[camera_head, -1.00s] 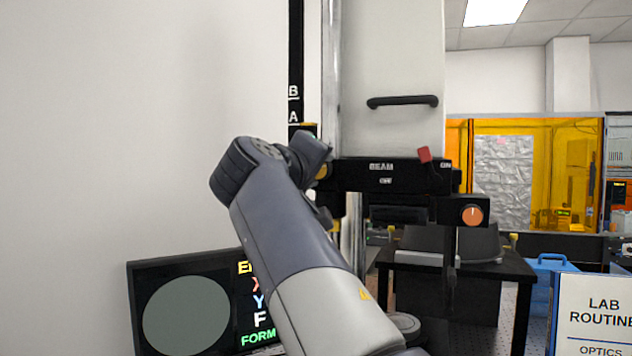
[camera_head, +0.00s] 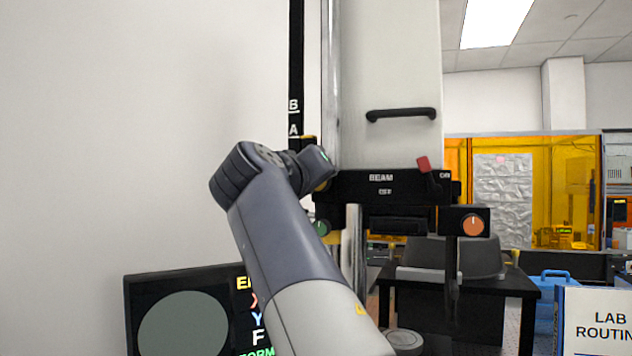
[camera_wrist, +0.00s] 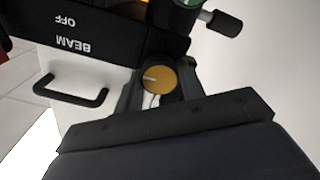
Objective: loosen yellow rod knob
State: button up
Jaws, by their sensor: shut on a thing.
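The yellow rod knob (camera_wrist: 156,80) is a round amber knob with a white pointer line, near the middle of the wrist view. My gripper (camera_wrist: 159,86) has a dark finger on each side of it and is shut on it. In the head view only a yellow sliver of the knob (camera_head: 321,187) shows beside my wrist; my fingers are hidden there. The knob is at the left end of the black beam unit (camera_head: 385,184). A green knob (camera_head: 321,227) is just below it.
A red lever (camera_head: 424,164) and an orange knob (camera_head: 474,224) are on the right of the beam unit. A black handle (camera_head: 401,114) is above. A dark display (camera_head: 185,322) stands at lower left, a black table (camera_head: 418,282) behind.

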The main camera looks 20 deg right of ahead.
jog(key=o, duration=1)
jog(key=b+v, duration=0.1)
jog(key=v, duration=0.9)
jog(key=shift+s+a+b, duration=0.25)
jog(key=shift+a+b, duration=0.05)
jog(key=shift+b, duration=0.1)
jog(key=p+x, duration=0.2)
jog(key=x, duration=0.8)
jog(key=shift+w+d, duration=0.25)
jog(key=shift+d, duration=0.05)
